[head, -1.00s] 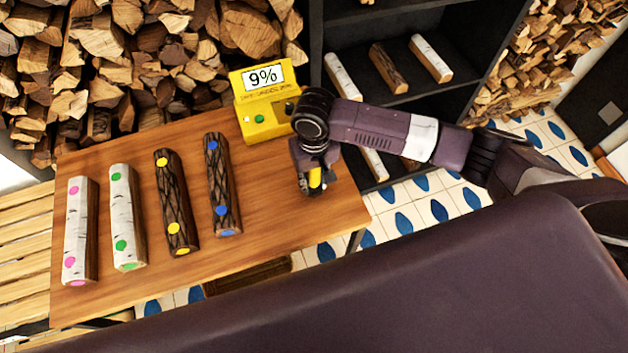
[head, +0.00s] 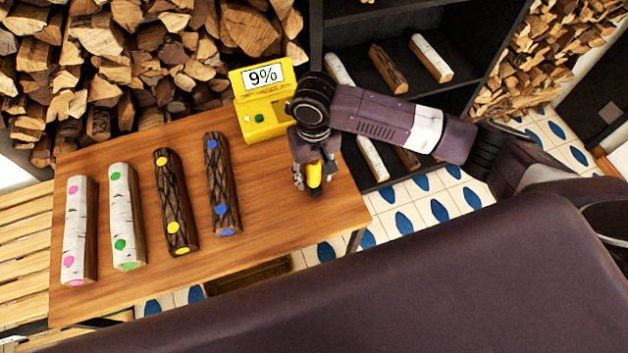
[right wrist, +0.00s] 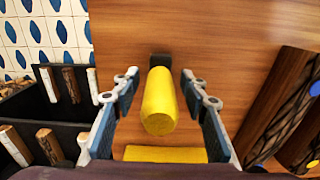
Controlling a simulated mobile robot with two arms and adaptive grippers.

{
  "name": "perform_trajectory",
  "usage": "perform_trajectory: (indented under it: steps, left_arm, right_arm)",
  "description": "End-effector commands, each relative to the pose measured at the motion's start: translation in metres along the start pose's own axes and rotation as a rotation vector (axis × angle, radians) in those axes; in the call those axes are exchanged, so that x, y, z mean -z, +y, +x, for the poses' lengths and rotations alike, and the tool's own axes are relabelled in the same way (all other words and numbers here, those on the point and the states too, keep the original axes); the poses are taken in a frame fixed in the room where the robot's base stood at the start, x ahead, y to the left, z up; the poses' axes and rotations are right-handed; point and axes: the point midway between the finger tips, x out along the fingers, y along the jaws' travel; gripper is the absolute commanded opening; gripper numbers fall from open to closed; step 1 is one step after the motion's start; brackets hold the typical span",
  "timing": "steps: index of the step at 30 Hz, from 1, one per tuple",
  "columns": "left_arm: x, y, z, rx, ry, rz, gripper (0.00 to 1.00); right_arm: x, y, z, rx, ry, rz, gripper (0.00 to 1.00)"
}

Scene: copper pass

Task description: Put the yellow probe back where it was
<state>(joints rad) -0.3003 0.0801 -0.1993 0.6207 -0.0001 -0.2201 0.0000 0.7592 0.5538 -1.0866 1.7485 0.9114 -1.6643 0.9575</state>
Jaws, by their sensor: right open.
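The yellow probe (head: 314,178) is at the right end of the wooden table, in front of the yellow meter (head: 263,124), which reads 9%. In the right wrist view the probe (right wrist: 159,104) has a thick yellow body and a dark end. My right gripper (head: 311,178) is open, with its fingers (right wrist: 160,100) on either side of the probe and gaps showing on both sides. I cannot tell whether the probe rests on the table. My left gripper is not in view.
Several logs with coloured dots lie on the table (head: 185,270), such as the blue-dotted one (head: 222,185) nearest the meter. A dark shelf (head: 400,95) with logs stands behind the table on the right. Stacked firewood (head: 120,60) fills the back left.

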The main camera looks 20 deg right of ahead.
Motion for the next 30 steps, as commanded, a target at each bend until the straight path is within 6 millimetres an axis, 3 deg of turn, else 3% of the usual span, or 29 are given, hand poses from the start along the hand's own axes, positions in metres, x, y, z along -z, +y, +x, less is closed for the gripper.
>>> perform_trajectory:
  steps: [6, 12, 18, 30]
  left_arm:
    - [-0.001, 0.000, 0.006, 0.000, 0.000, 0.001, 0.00]
    - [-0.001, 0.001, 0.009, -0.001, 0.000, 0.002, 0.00]
    - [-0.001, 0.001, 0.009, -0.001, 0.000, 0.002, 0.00]
    - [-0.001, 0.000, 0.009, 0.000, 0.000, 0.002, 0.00]
  right_arm:
    - [0.001, -0.001, -0.048, 0.002, 0.004, -0.001, 0.40]
    - [0.001, -0.001, -0.078, 0.002, 0.001, 0.000, 0.40]
    - [0.000, 0.000, -0.088, 0.001, 0.000, 0.000, 0.40]
    - [0.000, 0.000, -0.088, 0.000, -0.001, 0.000, 0.40]
